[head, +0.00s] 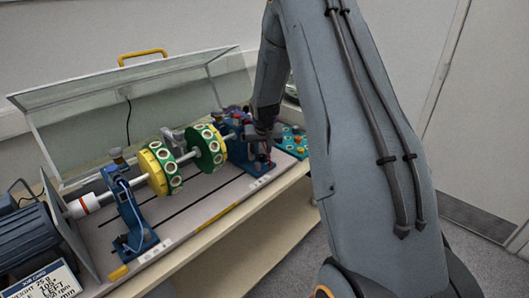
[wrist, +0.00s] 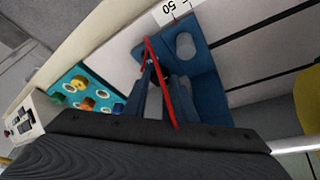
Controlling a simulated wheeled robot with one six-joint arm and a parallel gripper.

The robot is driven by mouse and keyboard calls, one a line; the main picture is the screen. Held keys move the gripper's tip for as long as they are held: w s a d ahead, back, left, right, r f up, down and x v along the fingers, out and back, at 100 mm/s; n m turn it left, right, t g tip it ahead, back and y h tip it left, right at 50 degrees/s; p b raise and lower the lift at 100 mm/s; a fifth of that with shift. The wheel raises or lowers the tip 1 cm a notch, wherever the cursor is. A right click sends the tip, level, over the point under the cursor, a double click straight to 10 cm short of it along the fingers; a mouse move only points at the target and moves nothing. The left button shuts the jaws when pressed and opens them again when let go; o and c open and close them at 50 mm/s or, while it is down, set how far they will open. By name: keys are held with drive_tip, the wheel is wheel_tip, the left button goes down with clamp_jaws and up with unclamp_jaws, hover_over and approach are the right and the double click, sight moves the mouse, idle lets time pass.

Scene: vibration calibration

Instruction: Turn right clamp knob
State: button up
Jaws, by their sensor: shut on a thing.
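The right blue bearing stand (head: 238,152) holds the right end of the shaft. My gripper (head: 264,140) is at its right side and hides part of it. In the wrist view the stand's blue foot (wrist: 203,62) lies beyond my gripper (wrist: 157,72). The fingers are shut on the right clamp knob, which is mostly hidden between them.
A teal tray (wrist: 86,92) with coloured pieces is beside the stand. The left blue stand (head: 130,215), a yellow disk (head: 151,172) and a green disk (head: 207,150) are on the rig. A raised clear cover (head: 125,100) stands behind.

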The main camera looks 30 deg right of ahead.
drive_tip(key=shift+w+r, duration=0.2)
drive_tip(key=shift+w, duration=0.05)
drive_tip(key=o, duration=1)
drive_tip(key=shift+a, duration=0.1)
drive_tip(key=shift+o, duration=0.2)
drive_tip(key=shift+s+f, duration=0.1)
drive_tip(key=b+v, duration=0.2)
drive_tip(key=v, duration=0.5)
drive_tip(key=shift+r, duration=0.35)
drive_tip(key=shift+s, duration=0.15)
